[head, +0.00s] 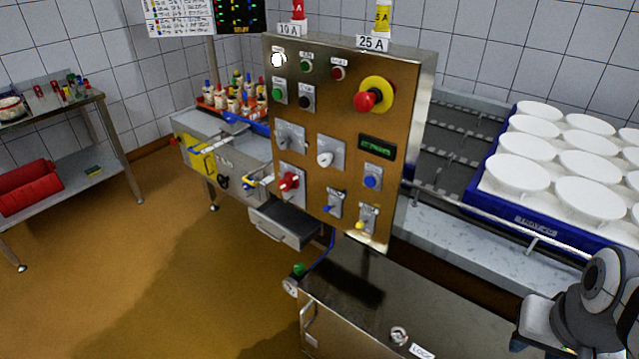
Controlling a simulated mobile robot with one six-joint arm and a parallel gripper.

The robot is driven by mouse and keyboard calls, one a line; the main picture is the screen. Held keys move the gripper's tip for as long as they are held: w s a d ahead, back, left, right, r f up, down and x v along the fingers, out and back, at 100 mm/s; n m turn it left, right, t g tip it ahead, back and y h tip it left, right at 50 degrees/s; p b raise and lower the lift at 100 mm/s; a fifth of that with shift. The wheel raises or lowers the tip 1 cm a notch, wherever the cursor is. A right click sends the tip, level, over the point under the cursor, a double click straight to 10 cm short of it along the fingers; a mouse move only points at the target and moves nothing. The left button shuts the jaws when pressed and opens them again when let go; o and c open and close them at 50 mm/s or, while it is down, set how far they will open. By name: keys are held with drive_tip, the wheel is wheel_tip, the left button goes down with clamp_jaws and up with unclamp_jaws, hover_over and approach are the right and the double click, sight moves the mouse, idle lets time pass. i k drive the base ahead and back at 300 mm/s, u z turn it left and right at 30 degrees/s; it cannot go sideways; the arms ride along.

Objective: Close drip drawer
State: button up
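The drip drawer appears to be the shallow steel drawer (284,224) below and left of the control panel. It stands out from under the counter, and its dark inside shows from above. A handle bar is on its front face. The control panel (345,140) hides the drawer's right rear part. My arm shows at the lower right corner, with a grey end part (540,318) far to the right of the drawer and not touching it. I cannot make out fingertips or whether my gripper is open or shut.
A steel cabinet (375,300) stands in front of the panel. A blue tray (480,195) of white moulds sits on the conveyor at right. A shelf rack (70,170) with a red bin (28,187) stands at left. The brown floor (180,270) left of the drawer is clear.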

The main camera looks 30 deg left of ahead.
sight(293, 226)
drive_tip(key=u, duration=1.45)
drive_tip(key=k, duration=0.65)
drive_tip(key=u, duration=0.6)
drive_tip(key=i, duration=1.4)
drive_tip(key=z, duration=0.6)
